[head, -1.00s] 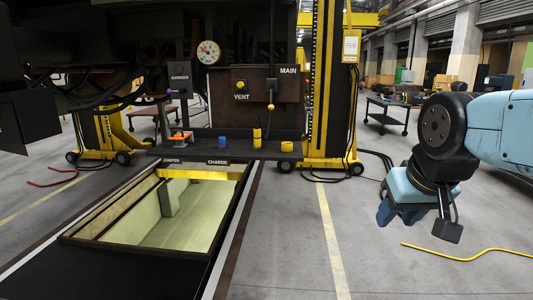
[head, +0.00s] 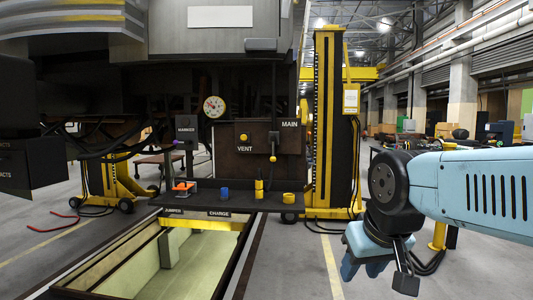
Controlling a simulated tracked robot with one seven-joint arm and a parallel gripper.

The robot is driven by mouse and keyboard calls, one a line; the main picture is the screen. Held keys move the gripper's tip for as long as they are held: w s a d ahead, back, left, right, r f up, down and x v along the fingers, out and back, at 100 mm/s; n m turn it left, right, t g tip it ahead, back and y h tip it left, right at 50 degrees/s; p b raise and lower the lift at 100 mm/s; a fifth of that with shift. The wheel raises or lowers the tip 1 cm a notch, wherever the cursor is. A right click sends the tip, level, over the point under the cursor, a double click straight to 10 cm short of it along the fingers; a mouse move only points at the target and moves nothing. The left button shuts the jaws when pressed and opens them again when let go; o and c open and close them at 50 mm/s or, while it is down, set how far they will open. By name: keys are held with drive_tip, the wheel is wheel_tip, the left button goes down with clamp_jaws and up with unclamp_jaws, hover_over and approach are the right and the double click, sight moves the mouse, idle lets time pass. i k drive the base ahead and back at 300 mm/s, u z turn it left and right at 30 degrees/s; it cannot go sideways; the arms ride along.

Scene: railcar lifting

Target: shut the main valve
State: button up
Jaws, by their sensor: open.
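The panel (head: 255,165) under the railcar bears the labels MAIN and VENT. Below and left of the MAIN label, a dark valve handle (head: 273,146) hangs down and ends in a yellow tip (head: 272,159). A round yellow knob (head: 243,138) sits above the VENT label. My gripper (head: 378,274) is at the lower right, open and empty, pointing down. It is well apart from the panel, to the right of the yellow jack post.
A dark shelf (head: 240,199) below the panel carries a blue cup (head: 224,194), yellow pieces and an orange item. An open pit (head: 185,262) lies in front. A yellow jack post (head: 330,120) stands right of the panel. A gauge (head: 214,106) hangs above.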

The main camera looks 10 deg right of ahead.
sight(273, 150)
drive_tip(key=z, duration=0.35)
drive_tip(key=i, duration=1)
drive_tip(key=z, duration=0.1)
